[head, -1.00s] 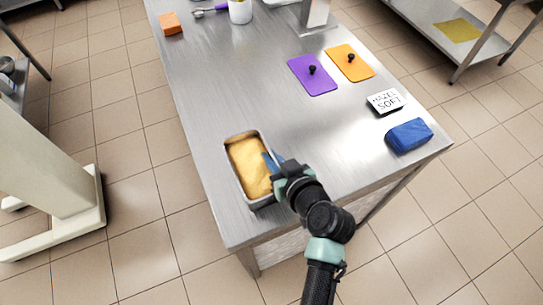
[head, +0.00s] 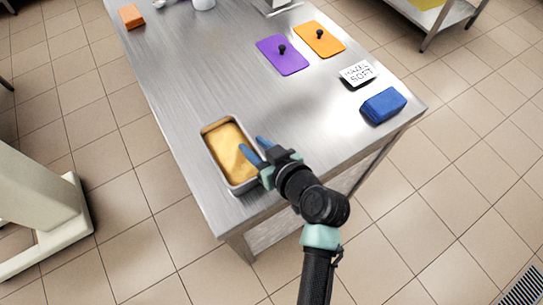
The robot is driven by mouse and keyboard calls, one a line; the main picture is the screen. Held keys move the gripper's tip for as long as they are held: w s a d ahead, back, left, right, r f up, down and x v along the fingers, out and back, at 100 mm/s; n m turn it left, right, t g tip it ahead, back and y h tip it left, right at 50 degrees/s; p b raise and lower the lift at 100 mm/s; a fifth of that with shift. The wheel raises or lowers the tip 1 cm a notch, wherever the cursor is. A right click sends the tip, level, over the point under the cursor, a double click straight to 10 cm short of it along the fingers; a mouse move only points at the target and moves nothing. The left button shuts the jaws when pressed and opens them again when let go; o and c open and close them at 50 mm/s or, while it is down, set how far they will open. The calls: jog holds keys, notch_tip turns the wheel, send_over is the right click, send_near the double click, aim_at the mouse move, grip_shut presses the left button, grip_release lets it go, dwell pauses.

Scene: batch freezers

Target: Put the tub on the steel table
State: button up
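The tub (head: 207,153) is a rectangular metal pan filled with a yellow mass. It appears to sit upright on the steel table (head: 190,90), near the table's front left corner. My gripper (head: 256,149) is at the tub's right long side, its two blue fingers spread apart. One finger reaches over the yellow filling and the other is outside the right rim. The gripper looks open, with the rim between the fingers. The wrist hides part of the tub's lower right side.
A blue folded cloth (head: 384,105), a "HAZEL SOFT" sign (head: 358,73), a purple lid (head: 281,58) and an orange lid (head: 320,42) lie on the table's right side. An orange block (head: 131,16) is at the far left. The table's middle is clear.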

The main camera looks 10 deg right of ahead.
jog(key=v, duration=1)
jog(key=w+r+t+h, duration=0.15)
jog(key=w+r, duration=0.25)
jog(key=r, duration=0.4)
jog(key=w+a+r+t, duration=0.1)
jog(key=w+r+t, duration=0.25)
jog(key=r, duration=0.45)
jog(key=w+r+t+h, duration=0.1)
jog(key=w+r, duration=0.3)
jog(key=r, duration=0.4)
jog(key=s+a+r+m+t, duration=0.1)
jog(key=s+a+r+t, duration=0.1)
jog(key=r, duration=0.7)
jog(key=s+a+r+m+t+h, duration=0.1)
jog(key=s+r+t, duration=0.3)
jog(key=r, duration=0.6)
jog(key=s+a+r+t+h, duration=0.1)
jog(key=s+a+r+t, duration=0.3)
jog(key=r, duration=0.6)
jog(key=shift+m+b, duration=0.4)
jog(key=shift+s+a, duration=0.1)
jog(key=shift+a, duration=0.05)
